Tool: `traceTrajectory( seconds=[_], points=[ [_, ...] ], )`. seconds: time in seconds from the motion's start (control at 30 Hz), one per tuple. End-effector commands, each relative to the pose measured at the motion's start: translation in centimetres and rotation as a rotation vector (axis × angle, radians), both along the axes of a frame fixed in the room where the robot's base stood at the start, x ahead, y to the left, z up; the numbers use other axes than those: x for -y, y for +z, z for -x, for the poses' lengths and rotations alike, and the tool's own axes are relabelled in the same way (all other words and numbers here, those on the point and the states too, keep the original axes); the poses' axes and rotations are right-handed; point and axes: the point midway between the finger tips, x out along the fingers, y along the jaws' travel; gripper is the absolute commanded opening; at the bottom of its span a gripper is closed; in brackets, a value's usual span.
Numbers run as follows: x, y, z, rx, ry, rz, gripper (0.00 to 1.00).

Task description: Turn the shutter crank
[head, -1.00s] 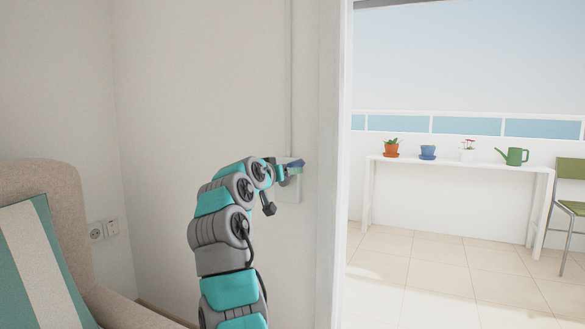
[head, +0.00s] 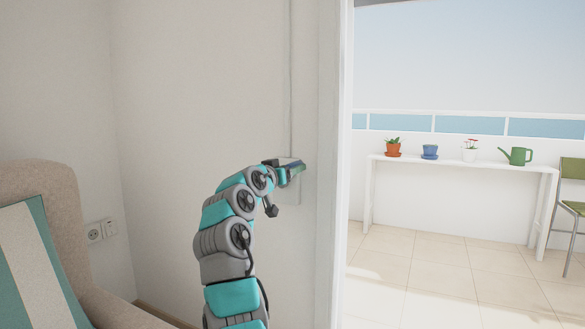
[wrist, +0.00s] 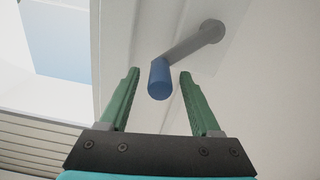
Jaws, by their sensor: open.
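The shutter crank has a blue knob (wrist: 160,80) on the end of a grey arm (wrist: 190,45), which runs up and right to a round hub (wrist: 212,30) on a white plate. In the wrist view the two green fingers of my gripper (wrist: 159,88) are open, one on each side of the knob, with a gap on both sides. In the head view my gripper (head: 293,170) is at the wall plate (head: 293,192) beside the doorway and hides most of the crank.
A beige armchair with a striped cushion (head: 30,260) stands at the left, near a wall socket (head: 94,232). The door frame (head: 340,200) is just right of the plate. Beyond it, a white table (head: 460,163) holds pots and a green watering can (head: 517,155).

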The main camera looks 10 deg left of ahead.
Motion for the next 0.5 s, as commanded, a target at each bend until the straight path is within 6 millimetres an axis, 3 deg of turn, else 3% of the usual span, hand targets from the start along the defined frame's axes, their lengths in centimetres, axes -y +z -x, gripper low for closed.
traceTrajectory(
  seconds=[0.2, 0.5],
  points=[
    [0.4, 0.1, -1.3, 0.001, 0.002, 0.000, 0.64],
    [0.6, 0.0, -1.6, 0.001, 0.002, -0.001, 0.64]
  ],
)
